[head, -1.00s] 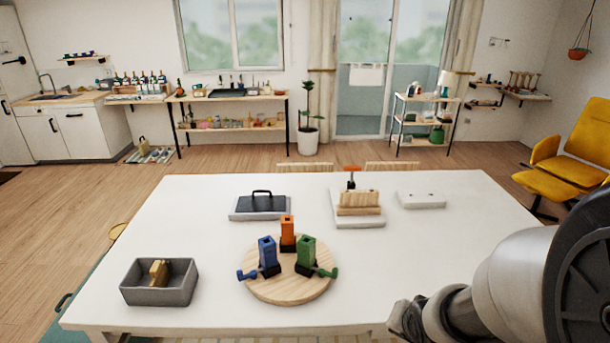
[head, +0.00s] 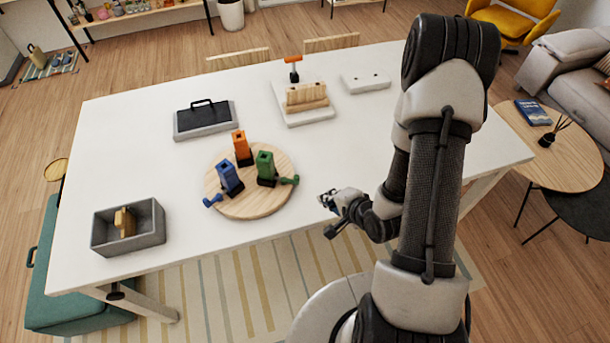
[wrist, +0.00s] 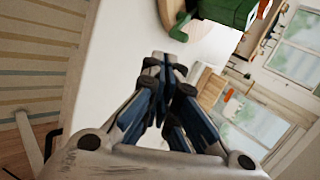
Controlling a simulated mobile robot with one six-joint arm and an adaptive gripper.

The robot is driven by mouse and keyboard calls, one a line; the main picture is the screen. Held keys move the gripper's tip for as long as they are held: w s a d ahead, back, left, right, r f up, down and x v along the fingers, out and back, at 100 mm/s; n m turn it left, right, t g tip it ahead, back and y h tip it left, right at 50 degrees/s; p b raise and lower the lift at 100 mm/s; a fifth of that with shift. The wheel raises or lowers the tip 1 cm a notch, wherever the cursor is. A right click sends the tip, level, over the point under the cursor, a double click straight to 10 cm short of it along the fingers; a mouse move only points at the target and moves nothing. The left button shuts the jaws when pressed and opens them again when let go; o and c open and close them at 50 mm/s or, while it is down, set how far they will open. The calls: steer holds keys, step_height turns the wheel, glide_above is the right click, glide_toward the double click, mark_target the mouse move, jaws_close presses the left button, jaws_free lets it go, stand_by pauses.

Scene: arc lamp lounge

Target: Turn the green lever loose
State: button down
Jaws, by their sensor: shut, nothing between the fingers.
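The green lever (head: 289,180) sticks out to the right from the foot of a green block (head: 265,165) on a round wooden board (head: 246,208). A blue block (head: 229,178) with a blue lever (head: 212,201) and an orange block (head: 242,148) stand on the same board. My gripper (head: 326,199) is shut and empty, just right of the board and apart from the green lever. In the wrist view the green block (wrist: 228,10) shows at the top edge, beyond my closed fingertips (wrist: 164,60); it is partly cut off.
A grey bin (head: 158,228) with a wooden piece stands at the left of the white table (head: 400,65). A black-handled case (head: 204,122), a wooden clamp on a white plate (head: 306,100) and a white block (head: 365,82) stand behind. The table between gripper and board is clear.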

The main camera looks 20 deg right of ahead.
steer(key=b+x, duration=1)
steer(key=b, duration=0.2)
steer(key=shift+f, duration=0.1)
steer(key=w, duration=0.2)
steer(key=shift+w+a, duration=0.3)
steer(key=shift+a, duration=0.05)
steer(key=shift+w+a, duration=0.15)
steer(key=shift+w, duration=0.55)
